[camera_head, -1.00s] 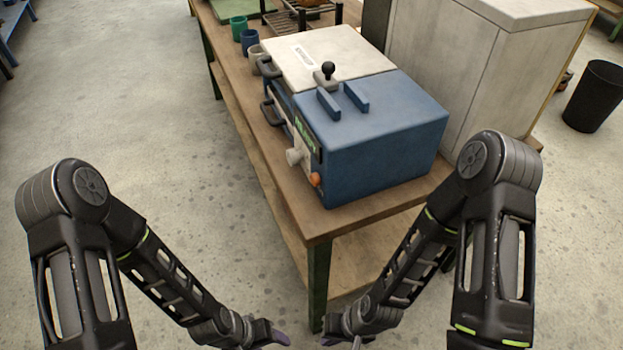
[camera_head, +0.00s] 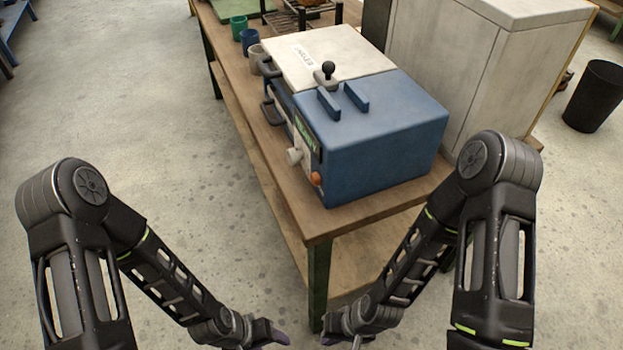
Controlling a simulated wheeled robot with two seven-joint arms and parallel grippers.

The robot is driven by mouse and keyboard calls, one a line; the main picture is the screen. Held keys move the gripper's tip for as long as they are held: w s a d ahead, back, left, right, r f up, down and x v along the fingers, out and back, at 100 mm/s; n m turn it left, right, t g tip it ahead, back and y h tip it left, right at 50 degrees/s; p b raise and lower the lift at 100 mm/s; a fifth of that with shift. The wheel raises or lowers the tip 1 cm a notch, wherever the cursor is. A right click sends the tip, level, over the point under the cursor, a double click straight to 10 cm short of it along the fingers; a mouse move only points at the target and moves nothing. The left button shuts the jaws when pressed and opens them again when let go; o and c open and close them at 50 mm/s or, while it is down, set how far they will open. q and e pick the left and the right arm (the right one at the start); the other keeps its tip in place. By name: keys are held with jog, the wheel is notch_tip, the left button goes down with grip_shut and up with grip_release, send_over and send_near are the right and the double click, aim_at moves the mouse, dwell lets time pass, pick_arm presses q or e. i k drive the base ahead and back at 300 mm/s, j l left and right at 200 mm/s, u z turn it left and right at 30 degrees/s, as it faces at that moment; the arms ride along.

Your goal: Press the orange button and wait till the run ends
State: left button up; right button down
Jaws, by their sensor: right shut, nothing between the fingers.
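The orange button (camera_head: 316,179) sits low on the front panel of a blue and white machine (camera_head: 385,140) on the wooden table. A small display (camera_head: 306,134) with green text, seemingly "READY", is above it. A pale knob (camera_head: 294,156) is left of the button. My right gripper (camera_head: 338,341) is shut and empty at the bottom edge, well below the button and apart from it. My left gripper (camera_head: 278,339) is at the bottom edge too, only partly seen; its fingers are too unclear to judge.
The wooden table (camera_head: 318,226) has its near corner in front of my arms. Green, blue and grey cups (camera_head: 248,41) stand at the back left of it. A pale cabinet (camera_head: 480,60) is behind the machine. A black bin (camera_head: 594,95) stands at right. The floor at left is clear.

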aim_at(314, 177)
jog(key=k+j, duration=0.1)
jog(key=j, duration=0.4)
jog(key=k+j, duration=0.1)
jog(key=j, duration=0.4)
jog(key=k+j, duration=0.1)
jog(key=j, duration=0.4)
jog(key=k+j, duration=0.1)
jog(key=j, duration=0.4)
jog(key=k+j, duration=0.1)
jog(key=j, duration=0.35)
